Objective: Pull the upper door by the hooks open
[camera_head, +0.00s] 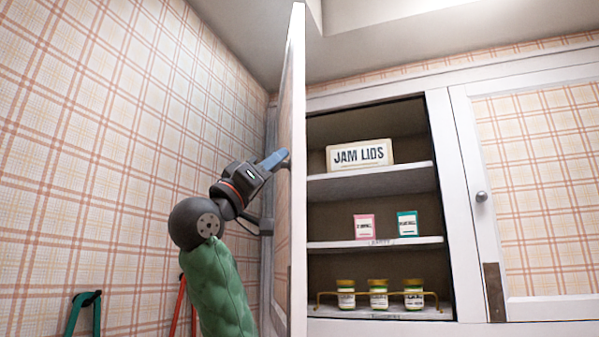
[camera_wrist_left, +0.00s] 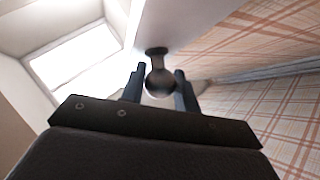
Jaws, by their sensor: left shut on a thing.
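The upper door by the hooks (camera_head: 298,200) stands swung open, nearly edge-on in the head view, left of the cabinet opening. The hooks are on the left wall: one holds a green thing (camera_head: 75,312) and another a red thing (camera_head: 179,300). My left gripper (camera_head: 279,158) is at the door's face and is shut on the round dark knob (camera_wrist_left: 159,82), which sits between its two fingers in the left wrist view. Part of the door's inner face is hidden by its edge-on angle. My right gripper is in neither view.
The open cabinet has shelves (camera_head: 370,182) with a JAM LIDS sign (camera_head: 360,155), a pink box (camera_head: 365,227), a teal box (camera_head: 407,224) and three jars (camera_head: 378,294) behind a rail. A second door (camera_head: 540,190) on the right is closed. The plaid wall (camera_head: 110,150) lies left of my arm.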

